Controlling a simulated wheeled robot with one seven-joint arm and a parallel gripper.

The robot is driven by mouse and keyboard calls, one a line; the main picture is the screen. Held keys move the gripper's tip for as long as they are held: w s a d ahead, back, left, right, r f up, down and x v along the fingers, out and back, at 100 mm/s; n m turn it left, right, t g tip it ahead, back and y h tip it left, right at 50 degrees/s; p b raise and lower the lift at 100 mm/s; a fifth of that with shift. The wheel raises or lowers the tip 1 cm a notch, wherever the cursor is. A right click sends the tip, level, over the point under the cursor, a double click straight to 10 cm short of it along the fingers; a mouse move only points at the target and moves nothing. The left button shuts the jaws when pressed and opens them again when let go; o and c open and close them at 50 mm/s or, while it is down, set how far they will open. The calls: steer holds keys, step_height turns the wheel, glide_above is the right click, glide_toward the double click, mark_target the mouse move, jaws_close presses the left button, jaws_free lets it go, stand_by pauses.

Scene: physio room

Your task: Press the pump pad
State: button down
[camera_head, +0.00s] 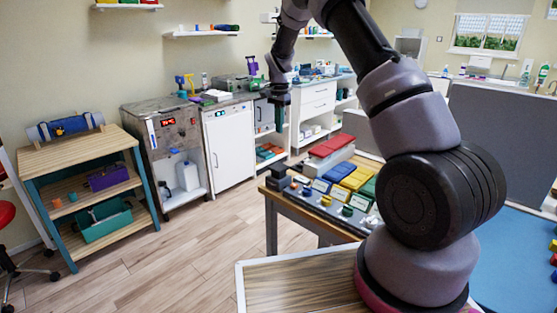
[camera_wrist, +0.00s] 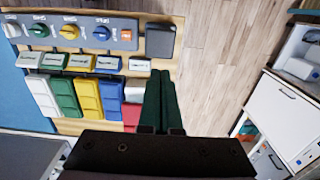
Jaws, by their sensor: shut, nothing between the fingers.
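My gripper (camera_head: 279,118) points down in the head view, with its dark green fingers together and empty. The fingers also show in the wrist view (camera_wrist: 160,78), above the end of the wooden table. A dark square pad (camera_wrist: 160,40) lies at the end of a grey knob panel (camera_wrist: 78,28), just beyond the fingertips in the picture. It seems to be the black block (camera_head: 277,178) in the head view, below and apart from my gripper. I cannot read a label that names the pump pad.
Coloured pads, among them yellow (camera_wrist: 88,100) and blue (camera_wrist: 111,97), lie beside the panel. A red-topped box (camera_head: 331,146) stands behind them. A white cabinet (camera_head: 229,145) and a wooden shelf cart (camera_head: 85,150) stand beyond. Wooden floor lies open between cart and table.

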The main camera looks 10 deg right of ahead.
mark_target(279, 166)
step_height(279, 166, down, 14)
stand_by(0.6)
step_height(279, 166, down, 3)
steer(key=shift+s+f, duration=0.1)
steer(key=shift+s, duration=0.05)
stand_by(0.4)
